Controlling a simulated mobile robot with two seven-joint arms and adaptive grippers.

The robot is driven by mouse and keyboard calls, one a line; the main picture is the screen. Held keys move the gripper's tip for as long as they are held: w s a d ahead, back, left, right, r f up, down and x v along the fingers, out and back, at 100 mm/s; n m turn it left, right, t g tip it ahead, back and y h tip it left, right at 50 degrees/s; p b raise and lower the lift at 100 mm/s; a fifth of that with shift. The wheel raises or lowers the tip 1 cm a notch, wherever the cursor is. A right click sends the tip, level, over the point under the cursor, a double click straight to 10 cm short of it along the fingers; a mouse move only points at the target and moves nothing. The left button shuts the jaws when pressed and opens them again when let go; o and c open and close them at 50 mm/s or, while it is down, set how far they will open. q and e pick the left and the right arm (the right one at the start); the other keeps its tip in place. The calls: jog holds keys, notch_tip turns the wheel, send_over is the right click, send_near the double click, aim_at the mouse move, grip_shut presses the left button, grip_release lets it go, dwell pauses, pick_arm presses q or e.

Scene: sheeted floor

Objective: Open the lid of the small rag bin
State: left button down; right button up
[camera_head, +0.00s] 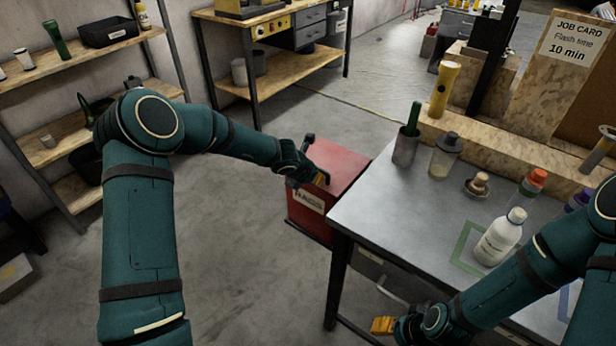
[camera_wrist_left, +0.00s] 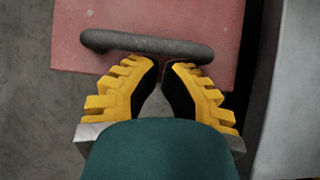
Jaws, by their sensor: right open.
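The small rag bin is a red box (camera_head: 345,165) with a "RAGS" label (camera_head: 309,201) on its front, standing on the floor left of the metal table. Its red top looks down and flat. A dark bar handle (camera_wrist_left: 150,44) crosses the red top (camera_wrist_left: 165,15) in the left wrist view. My left gripper (camera_head: 322,179) is at the handle; in the left wrist view its yellow fingertips (camera_wrist_left: 160,64) lie close together, overlapping the bar's near edge. Whether they grip it is unclear. My right gripper (camera_head: 384,325) is open, low by the table's front edge, partly hidden by its arm.
The metal table (camera_head: 385,205) stands close to the bin's right, bearing a white bottle (camera_head: 500,238), a cup (camera_head: 405,150) and jars. A wooden shelf (camera_head: 75,60) and a workbench (camera_head: 285,75) stand behind. The floor (camera_head: 240,250) left of the bin is clear.

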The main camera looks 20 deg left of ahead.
pick_arm(q)
jog(key=shift+w+f, duration=0.1)
dwell(0.4)
jog(key=shift+r+p, duration=0.45)
jog(key=shift+p, duration=0.25)
jog(key=shift+w, duration=0.1)
